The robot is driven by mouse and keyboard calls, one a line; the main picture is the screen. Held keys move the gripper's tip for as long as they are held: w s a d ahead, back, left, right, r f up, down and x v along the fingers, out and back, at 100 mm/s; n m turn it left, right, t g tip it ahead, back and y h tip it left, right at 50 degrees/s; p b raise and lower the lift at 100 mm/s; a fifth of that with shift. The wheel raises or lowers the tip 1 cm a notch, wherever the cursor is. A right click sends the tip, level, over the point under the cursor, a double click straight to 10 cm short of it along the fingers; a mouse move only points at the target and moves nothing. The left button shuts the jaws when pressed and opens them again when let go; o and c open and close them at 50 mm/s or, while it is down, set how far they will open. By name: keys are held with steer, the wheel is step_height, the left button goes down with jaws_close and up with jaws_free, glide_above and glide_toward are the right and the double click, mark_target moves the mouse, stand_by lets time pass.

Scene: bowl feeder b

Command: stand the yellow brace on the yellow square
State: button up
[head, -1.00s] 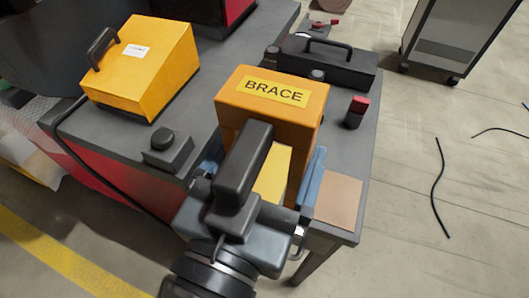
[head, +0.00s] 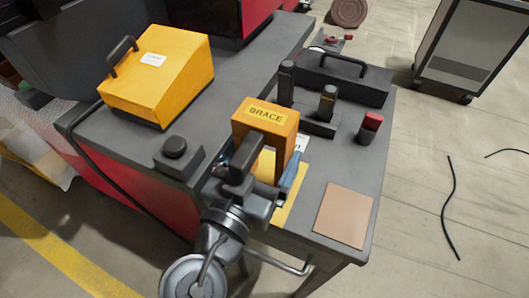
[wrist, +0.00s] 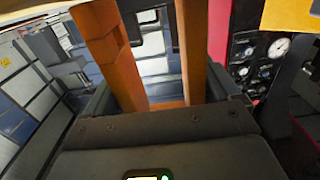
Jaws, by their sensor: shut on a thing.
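The yellow brace (head: 265,113), an orange-yellow arch labelled BRACE, is upright in my gripper (head: 258,172). Its two legs also show in the wrist view (wrist: 192,50), between the dark fingers. My gripper is shut on it, low over the table's front part. The yellow square (head: 291,208) lies on the table under and beside the brace, partly covered by the brace and gripper. The feet of the brace are partly hidden, so I cannot tell whether they touch the square.
Behind the brace stands a black fixture with two posts (head: 328,103). A black case (head: 345,82), a red-topped knob (head: 369,128), a tan square (head: 343,214), a black button box (head: 178,155) and a yellow-orange box (head: 160,80) are on the grey table (head: 225,105).

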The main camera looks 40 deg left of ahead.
steer(key=shift+f, duration=0.1)
steer(key=o, duration=1.1)
steer(key=shift+r, duration=0.2)
steer(key=b+v, duration=0.2)
steer(key=v, duration=1)
steer(key=shift+f, duration=0.15)
